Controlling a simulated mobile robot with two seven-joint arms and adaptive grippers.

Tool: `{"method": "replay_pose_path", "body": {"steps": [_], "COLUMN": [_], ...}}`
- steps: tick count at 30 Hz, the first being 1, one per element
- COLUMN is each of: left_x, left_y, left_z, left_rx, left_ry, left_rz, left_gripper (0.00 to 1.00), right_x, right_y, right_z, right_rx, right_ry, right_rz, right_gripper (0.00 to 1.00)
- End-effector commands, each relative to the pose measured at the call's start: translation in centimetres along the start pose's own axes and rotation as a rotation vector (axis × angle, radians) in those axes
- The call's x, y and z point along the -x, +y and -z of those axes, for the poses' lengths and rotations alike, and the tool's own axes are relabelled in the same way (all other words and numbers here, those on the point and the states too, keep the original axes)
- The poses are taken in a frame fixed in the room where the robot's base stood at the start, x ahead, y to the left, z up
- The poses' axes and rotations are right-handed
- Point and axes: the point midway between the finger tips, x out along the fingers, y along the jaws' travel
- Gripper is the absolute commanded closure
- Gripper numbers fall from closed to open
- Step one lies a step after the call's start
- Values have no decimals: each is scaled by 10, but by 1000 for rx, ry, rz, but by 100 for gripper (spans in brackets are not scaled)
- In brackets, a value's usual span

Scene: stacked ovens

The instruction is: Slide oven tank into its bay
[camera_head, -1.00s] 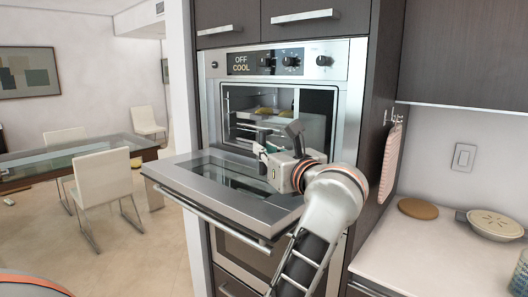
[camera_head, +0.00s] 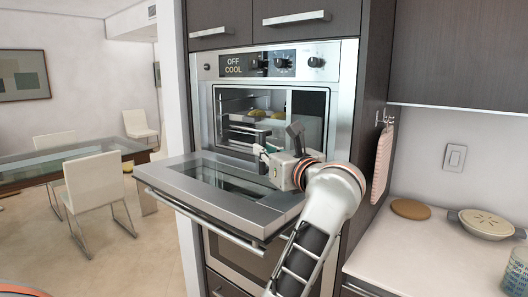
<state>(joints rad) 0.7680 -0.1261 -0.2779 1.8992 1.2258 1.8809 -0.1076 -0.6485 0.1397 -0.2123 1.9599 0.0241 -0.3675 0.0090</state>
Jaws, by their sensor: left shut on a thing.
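The oven (camera_head: 276,63) is built into the tall dark cabinet, with its door (camera_head: 190,187) folded down flat. Inside the cavity, yellow food (camera_head: 257,114) sits on a rack. The display reads OFF COOL.
The lowered door juts out below my arm. A counter (camera_head: 410,255) at the right holds a round brown board (camera_head: 410,209), a pie (camera_head: 487,222) and a patterned cup (camera_head: 517,270). A glass table (camera_head: 75,155) and chairs stand at the left, with open floor before them.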

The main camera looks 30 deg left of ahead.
Motion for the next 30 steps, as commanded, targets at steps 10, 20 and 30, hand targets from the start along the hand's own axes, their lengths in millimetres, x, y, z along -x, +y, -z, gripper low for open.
{"method": "replay_pose_path", "body": {"steps": [10, 20, 30], "left_x": [-6, -12, -15], "left_y": [-13, -26, -32], "left_z": [-1, 0, 1], "left_rx": [3, 2, 4], "left_ry": [-3, -4, -4], "left_rz": [0, -1, -1], "left_gripper": [100, 100, 100], "right_x": [-1, -2, -2], "right_y": [0, 0, -1], "right_z": [-1, -2, -3], "right_rx": [0, 0, 0], "right_ry": [1, 2, 2], "right_rz": [0, 0, 0], "right_gripper": [75, 75, 75]}}
